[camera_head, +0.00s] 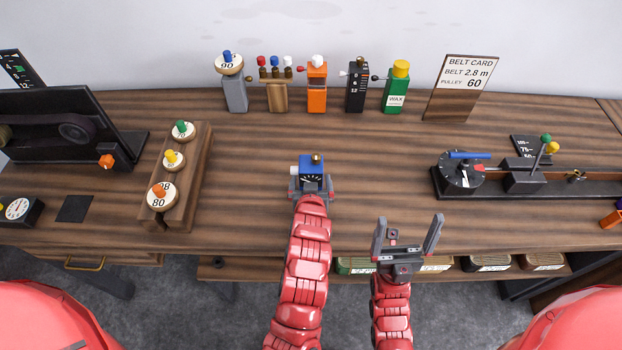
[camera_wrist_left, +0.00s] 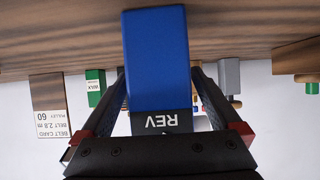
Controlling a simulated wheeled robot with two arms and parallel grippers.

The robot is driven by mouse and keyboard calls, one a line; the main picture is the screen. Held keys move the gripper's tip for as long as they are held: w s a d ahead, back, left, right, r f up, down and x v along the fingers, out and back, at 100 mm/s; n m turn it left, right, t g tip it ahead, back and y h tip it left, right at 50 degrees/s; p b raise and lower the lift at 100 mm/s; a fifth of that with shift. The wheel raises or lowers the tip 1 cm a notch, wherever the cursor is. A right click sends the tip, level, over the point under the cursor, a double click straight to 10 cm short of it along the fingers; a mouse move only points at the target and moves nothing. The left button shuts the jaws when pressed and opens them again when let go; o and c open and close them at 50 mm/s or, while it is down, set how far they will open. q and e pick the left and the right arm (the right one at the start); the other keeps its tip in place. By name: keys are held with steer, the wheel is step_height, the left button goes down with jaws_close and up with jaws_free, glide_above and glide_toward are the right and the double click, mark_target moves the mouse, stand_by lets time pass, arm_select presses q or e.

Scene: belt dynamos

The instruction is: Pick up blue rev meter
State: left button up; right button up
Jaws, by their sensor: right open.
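The blue rev meter (camera_head: 312,170) is a small blue box with a dark dial face and a brass knob on top. It stands near the middle of the workbench in the head view. My left gripper (camera_head: 311,188) has its fingers close against both sides of the meter. In the left wrist view the blue box with its REV label (camera_wrist_left: 157,62) fills the space between the fingers of my left gripper (camera_wrist_left: 158,75). I cannot tell whether its base touches the bench. My right gripper (camera_head: 408,235) is open and empty at the bench's front edge.
Several small coloured devices, including an orange one (camera_head: 317,90), line the back beside a belt card (camera_head: 463,88). A wooden block with knobs (camera_head: 190,190) lies left, and a dark belt rig (camera_head: 510,180) right.

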arm_select(q)
jaws_close()
stand_by(0.5)
steer(key=shift+r+b, duration=0.5)
steer(key=shift+r, duration=0.15)
steer(key=shift+s+d+r+b, duration=0.1)
steer(key=shift+s+r+b, duration=0.1)
steer(key=shift+r+b, duration=0.75)
steer(key=p, duration=0.5)
glide_toward(312, 180)
step_height(312, 180, down, 4)
steer(key=shift+s+f+p, duration=0.2)
steer(key=shift+s+p, duration=0.4)
steer(key=shift+s, duration=0.45)
steer(key=shift+s+f+p, duration=0.2)
steer(key=shift+s+p, duration=0.4)
steer(key=shift+s, duration=0.5)
